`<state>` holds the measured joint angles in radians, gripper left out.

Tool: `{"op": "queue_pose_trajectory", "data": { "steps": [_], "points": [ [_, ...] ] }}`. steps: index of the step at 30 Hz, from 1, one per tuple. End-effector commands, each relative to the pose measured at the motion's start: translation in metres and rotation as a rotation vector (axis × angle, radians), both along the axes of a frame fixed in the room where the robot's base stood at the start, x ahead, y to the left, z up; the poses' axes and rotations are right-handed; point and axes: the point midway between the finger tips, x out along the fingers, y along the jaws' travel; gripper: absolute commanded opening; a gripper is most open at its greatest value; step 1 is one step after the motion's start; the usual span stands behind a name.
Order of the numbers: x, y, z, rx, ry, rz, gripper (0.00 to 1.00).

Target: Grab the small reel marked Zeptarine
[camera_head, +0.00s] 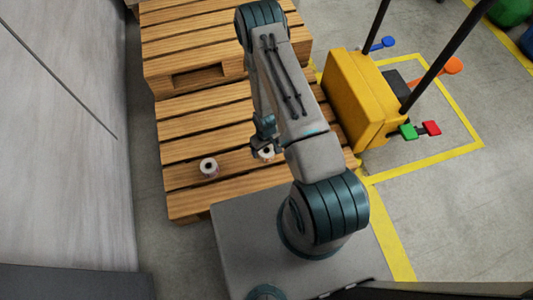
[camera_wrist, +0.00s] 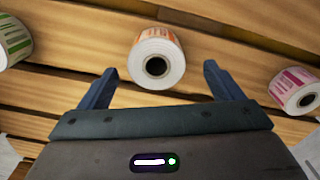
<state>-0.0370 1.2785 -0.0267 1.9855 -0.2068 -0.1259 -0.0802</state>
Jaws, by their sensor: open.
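Three small label reels lie on the wooden pallet in the wrist view: one with orange print (camera_wrist: 157,56) at top middle, one with green print (camera_wrist: 14,41) at the left edge, and one with pink print (camera_wrist: 295,90) at the right. I cannot read a name on any of them. My gripper (camera_wrist: 160,72) is open, its two blue fingers on either side of the orange reel in the picture; I cannot tell the height gap. The head view shows two reels, one (camera_head: 266,153) just below my gripper (camera_head: 262,140) and another (camera_head: 209,168) to its left.
The low pallet (camera_head: 185,150) bears the reels, and a taller pallet stack (camera_head: 200,40) stands behind it. A yellow machine (camera_head: 358,100) with dark posts and coloured knobs stands to the right of my arm. A grey wall panel (camera_head: 60,130) is at the left.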

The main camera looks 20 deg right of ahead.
Motion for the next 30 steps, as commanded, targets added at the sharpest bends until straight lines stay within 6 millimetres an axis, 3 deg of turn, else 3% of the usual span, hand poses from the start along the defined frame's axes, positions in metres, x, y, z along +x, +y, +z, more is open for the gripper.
{"op": "queue_pose_trajectory", "data": {
  "steps": [12,20,25,26,30],
  "points": [
    [-0.004,-0.006,-0.051,0.000,0.003,0.000,0.87],
    [-0.003,-0.006,-0.052,0.000,0.001,0.000,0.87],
    [-0.003,-0.006,-0.052,0.000,0.001,0.000,0.39],
    [-0.003,-0.006,-0.052,0.000,0.001,0.000,0.35],
    [-0.003,-0.006,-0.052,0.000,0.001,-0.001,0.35]
  ]
}}
